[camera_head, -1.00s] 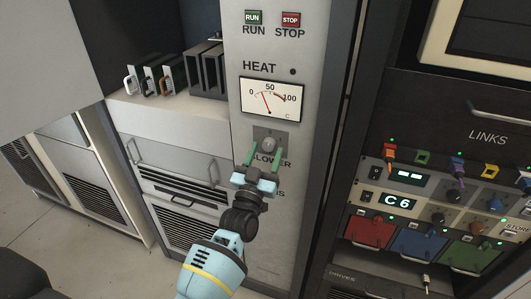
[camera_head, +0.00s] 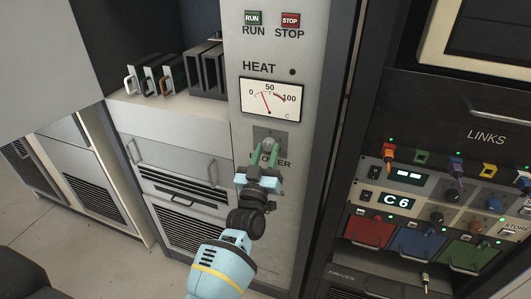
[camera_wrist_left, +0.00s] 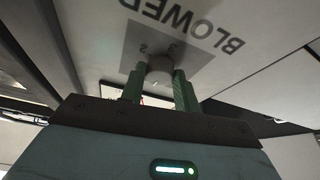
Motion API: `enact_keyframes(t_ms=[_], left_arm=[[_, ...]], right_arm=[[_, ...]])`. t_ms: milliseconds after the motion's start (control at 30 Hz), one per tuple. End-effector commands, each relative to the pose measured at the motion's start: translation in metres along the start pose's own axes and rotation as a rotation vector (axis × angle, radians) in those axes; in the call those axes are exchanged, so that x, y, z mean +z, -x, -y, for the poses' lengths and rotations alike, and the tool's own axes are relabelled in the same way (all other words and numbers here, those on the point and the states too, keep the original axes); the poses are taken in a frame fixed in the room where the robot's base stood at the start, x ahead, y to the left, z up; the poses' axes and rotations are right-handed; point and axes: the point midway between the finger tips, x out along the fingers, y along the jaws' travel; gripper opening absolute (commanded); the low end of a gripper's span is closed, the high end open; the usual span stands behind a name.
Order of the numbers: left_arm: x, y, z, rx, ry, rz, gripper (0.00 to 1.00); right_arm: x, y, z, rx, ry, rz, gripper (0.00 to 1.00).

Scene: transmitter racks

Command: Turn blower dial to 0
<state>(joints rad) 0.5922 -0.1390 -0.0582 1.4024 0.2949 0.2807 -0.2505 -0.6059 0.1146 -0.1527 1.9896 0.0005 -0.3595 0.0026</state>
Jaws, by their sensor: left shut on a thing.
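The blower dial (camera_wrist_left: 160,70) is a small round grey knob on a grey square plate (camera_head: 270,133) below the heat meter. In the left wrist view the plate shows the numbers 2 and 3 near the knob, with the upside-down word BLOWER beside it. My left gripper (camera_head: 267,148) has its two green fingers shut on the knob, one on each side; the fingers also show in the left wrist view (camera_wrist_left: 160,80). The fingers hide part of the plate, and I cannot read the dial's setting. My right gripper is not in view.
Above the dial are the heat meter (camera_head: 271,99), a green RUN button (camera_head: 253,18) and a red STOP button (camera_head: 290,20). Several handled modules (camera_head: 155,78) stand on a shelf to the left. The links rack (camera_head: 440,200) stands to the right.

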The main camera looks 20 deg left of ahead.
Motion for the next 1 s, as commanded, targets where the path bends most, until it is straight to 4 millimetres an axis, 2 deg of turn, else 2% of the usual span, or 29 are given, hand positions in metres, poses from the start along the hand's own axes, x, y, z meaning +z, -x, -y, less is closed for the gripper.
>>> enact_keyframes(t_ms=[133,433,467,600,1000], left_arm=[[-0.0004,-0.0002,-0.0015,-0.034,0.083,0.000,0.08],[0.0004,0.0002,-0.0011,-0.037,0.093,0.001,0.08],[0.0004,0.0002,-0.0011,-0.037,0.092,0.001,0.35],[0.0004,0.0002,-0.0011,-0.037,0.091,0.001,0.53],[0.0011,0.0008,-0.0007,-0.037,0.089,0.001,0.53]], right_arm=[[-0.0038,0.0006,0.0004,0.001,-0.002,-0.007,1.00],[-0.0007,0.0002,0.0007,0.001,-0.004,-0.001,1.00],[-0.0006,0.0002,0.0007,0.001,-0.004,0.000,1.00],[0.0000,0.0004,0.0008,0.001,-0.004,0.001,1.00],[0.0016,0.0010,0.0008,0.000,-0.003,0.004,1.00]])
